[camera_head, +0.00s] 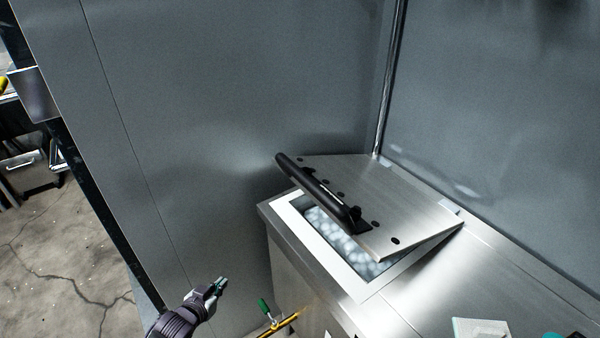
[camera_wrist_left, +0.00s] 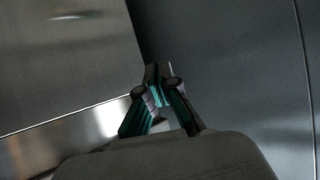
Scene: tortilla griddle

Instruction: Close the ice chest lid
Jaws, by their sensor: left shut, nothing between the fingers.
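The ice chest lid (camera_head: 393,198) is a steel plate with a black bar handle (camera_head: 322,193). In the head view it is tilted, its handle edge raised above the white-rimmed opening of the ice chest (camera_head: 362,289). Pale ice (camera_head: 345,243) shows in the gap below it. My left gripper (camera_head: 220,284) is at the lower left of the head view, left of the chest and apart from the lid. It is shut and empty; its fingertips meet in the left wrist view (camera_wrist_left: 158,72). My right gripper is not in view.
A steel counter (camera_head: 480,280) continues to the right of the chest. A yellow pipe with a green handle (camera_head: 265,308) stands at the chest's front. Grey metal walls (camera_head: 230,100) rise behind and to the right. A cracked floor (camera_head: 60,250) shows at far left.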

